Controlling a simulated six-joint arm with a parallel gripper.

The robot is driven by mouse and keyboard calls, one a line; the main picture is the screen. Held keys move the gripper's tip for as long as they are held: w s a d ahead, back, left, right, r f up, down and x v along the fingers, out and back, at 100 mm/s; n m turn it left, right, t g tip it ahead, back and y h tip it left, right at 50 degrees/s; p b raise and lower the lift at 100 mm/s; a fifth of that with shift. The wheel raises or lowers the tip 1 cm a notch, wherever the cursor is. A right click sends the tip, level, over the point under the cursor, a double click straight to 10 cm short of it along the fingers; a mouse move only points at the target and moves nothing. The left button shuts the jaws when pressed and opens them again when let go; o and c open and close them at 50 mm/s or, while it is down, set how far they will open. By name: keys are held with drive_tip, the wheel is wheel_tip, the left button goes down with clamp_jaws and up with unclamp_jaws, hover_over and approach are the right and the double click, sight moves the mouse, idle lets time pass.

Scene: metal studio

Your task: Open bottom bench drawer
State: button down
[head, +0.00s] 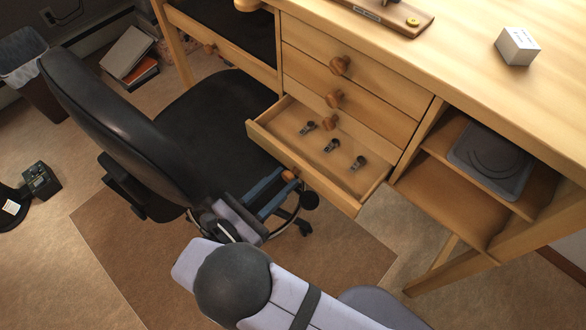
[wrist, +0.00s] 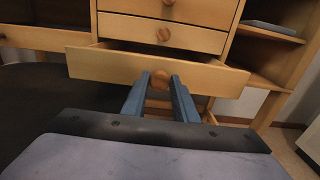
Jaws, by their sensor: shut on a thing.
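The bottom bench drawer (head: 304,157) is pulled well out of the wooden bench in the head view. Several small dark metal items lie inside it, one of them near the middle (head: 331,146). The drawer front also shows in the wrist view (wrist: 215,78). My gripper (head: 286,177) is at the drawer's front, its blue fingers shut on the round wooden knob (wrist: 160,77). In the wrist view the two fingers lie on either side of the knob. The knob is partly hidden by the fingers in the head view.
Upper drawers with round knobs (head: 340,66) are shut above. A black office chair (head: 110,95) stands close to the left of my gripper. An open shelf with a grey item (head: 490,160) is at the right. A white box (head: 516,46) sits on the bench top.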

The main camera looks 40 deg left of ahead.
drive_tip(key=s, duration=0.3)
drive_tip(key=shift+s, duration=0.25)
drive_tip(key=c, duration=1.4)
unclamp_jaws()
drive_tip(key=shift+c, duration=0.2)
drive_tip(key=shift+w, duration=0.15)
